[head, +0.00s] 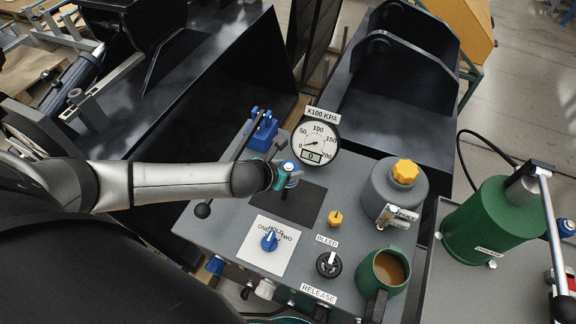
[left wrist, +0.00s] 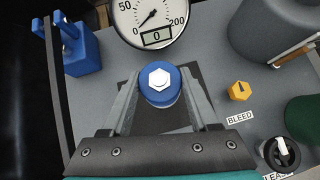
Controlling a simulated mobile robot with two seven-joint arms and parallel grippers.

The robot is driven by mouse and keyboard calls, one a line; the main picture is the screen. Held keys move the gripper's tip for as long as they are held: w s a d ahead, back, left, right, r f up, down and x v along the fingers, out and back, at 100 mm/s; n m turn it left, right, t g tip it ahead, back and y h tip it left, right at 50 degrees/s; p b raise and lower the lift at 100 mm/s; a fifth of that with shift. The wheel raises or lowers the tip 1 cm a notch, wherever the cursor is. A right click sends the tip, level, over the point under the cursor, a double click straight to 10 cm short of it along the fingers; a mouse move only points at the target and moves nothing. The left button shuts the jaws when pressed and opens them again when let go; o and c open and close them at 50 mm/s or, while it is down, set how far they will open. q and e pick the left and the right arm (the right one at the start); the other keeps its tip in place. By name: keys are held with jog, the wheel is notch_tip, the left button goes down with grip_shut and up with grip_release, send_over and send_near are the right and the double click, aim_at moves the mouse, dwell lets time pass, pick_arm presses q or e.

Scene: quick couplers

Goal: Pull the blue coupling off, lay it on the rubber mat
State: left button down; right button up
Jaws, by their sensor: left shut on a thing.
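My right gripper is out of view.
A round gauge (head: 316,141) reading 0 stands behind the mat. A blue block (head: 263,130) and a long lever with a black knob (head: 202,210) are left of it. A blue selector knob (head: 269,240), a yellow bleed knob (head: 335,217) and a green mug (head: 383,272) stand nearer.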

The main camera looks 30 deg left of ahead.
pick_arm(q)
jog(key=shift+r+p, duration=0.25)
jog(key=shift+p, duration=0.3)
notch_tip(320, 180, down, 6)
jog(key=b, duration=0.4)
jog(key=shift+f, duration=0.2)
jog(key=shift+f+b, duration=0.75)
jog(key=shift+f+b, duration=0.45)
jog(key=shift+f, duration=0.2)
jog(key=shift+c, duration=0.3)
grip_release()
jog(key=shift+f, duration=0.1)
jog(key=shift+s, duration=0.1)
jog(key=shift+s+a+r, duration=0.1)
jog(key=shift+s+r, duration=0.25)
jog(key=shift+r, duration=0.15)
jog(key=p+v, duration=0.3)
jog(key=v, duration=1.1)
